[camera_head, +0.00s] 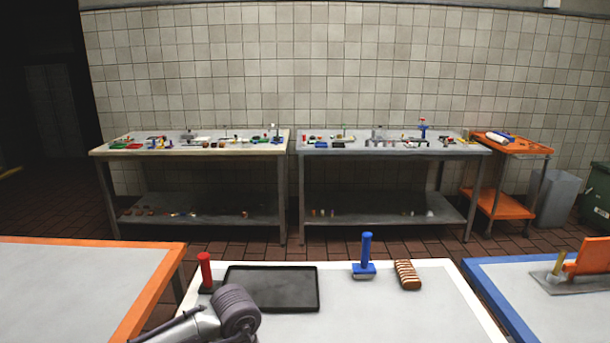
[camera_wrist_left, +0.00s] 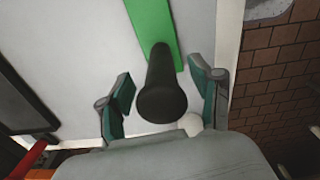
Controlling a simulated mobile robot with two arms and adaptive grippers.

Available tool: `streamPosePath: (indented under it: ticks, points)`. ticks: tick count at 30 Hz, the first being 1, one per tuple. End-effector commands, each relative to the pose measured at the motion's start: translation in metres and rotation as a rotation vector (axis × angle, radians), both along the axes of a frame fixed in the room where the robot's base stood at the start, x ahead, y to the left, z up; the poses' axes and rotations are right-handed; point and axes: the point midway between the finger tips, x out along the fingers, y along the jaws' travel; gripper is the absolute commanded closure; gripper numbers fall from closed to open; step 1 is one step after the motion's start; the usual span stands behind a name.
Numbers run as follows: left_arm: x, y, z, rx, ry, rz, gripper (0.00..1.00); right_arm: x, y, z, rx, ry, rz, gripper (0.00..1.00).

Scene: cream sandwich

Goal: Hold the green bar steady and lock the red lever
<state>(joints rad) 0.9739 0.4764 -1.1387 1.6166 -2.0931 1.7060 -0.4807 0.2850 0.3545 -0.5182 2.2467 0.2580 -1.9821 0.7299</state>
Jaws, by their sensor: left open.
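A flat green bar (camera_wrist_left: 153,22) lies on the pale table top in the left wrist view. A dark round handle (camera_wrist_left: 163,100) rises towards the camera, its lower end over the bar's near end. My left gripper (camera_wrist_left: 162,76) is open, with one finger on each side of the handle and gaps showing. In the head view, an upright red handle (camera_head: 205,270) on a dark base stands left of a black tray; I cannot tell if this is the red lever. A red piece (camera_wrist_left: 30,160) shows at the wrist view's lower left. The green bar is not visible in the head view.
On the white table (camera_head: 400,315) are a black tray (camera_head: 270,288), a blue-handled tool (camera_head: 366,255) and a striped brown loaf (camera_head: 407,275). My arm covers the front left. The table's front middle is clear. Two tables with many small items stand at the wall.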

Motion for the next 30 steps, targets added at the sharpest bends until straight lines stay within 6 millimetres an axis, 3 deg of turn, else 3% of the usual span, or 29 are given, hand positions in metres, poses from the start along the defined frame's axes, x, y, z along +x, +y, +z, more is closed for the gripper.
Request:
streamPosePath:
  ticks: [5,30]
  points:
    - [0.000,0.000,0.008,0.000,-0.001,-0.001,0.35,0.000,0.000,0.004,0.000,0.000,0.000,1.00]
    - [0.000,0.000,0.088,0.000,0.000,0.000,0.35,0.000,0.000,0.040,0.000,0.000,0.000,1.00]
